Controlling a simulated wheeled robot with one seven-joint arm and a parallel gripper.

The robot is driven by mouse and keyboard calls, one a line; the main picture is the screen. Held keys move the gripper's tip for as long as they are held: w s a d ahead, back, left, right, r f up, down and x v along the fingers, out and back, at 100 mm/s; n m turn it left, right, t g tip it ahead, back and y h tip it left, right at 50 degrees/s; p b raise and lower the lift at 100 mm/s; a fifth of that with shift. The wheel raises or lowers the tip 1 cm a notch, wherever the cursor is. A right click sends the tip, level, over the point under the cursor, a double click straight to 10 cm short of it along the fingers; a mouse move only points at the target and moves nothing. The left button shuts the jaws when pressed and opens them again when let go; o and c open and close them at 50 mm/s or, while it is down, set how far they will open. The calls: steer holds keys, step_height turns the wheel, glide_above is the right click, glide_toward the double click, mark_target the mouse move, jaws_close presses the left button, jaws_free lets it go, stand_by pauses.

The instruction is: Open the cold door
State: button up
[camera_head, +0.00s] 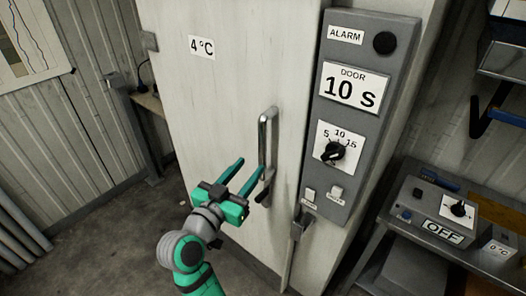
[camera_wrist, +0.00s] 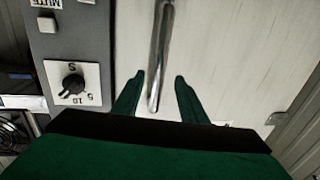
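The cold door (camera_head: 215,110) is a pale, tall panel with a "4°C" label, and it looks shut. Its upright metal handle (camera_head: 267,140) sits near the door's right edge. My gripper (camera_head: 250,180) is teal and black, its two fingers spread apart and pointing at the handle's lower part. In the wrist view the handle (camera_wrist: 160,60) runs between the two open fingers (camera_wrist: 158,88), with a gap on each side. The fingers are not closed on it. How far the fingertips reach past the bar is hard to tell.
A grey panel (camera_head: 364,60) with "ALARM", "DOOR 10 S" and a dial stands right of the handle. A metal bench (camera_head: 400,262) with an "OFF" box (camera_head: 447,212) is at right. A small table (camera_head: 150,103) stands left. The floor (camera_head: 110,235) at left is clear.

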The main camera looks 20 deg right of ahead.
mark_target(260, 154)
steer(key=x, duration=0.8)
steer(key=shift+w, duration=0.1)
steer(key=shift+w+d+f, duration=0.1)
steer(key=shift+w+d, duration=0.25)
steer(key=shift+d, duration=0.05)
steer(key=shift+s, duration=0.1)
jaws_close()
steer(key=shift+a, duration=0.1)
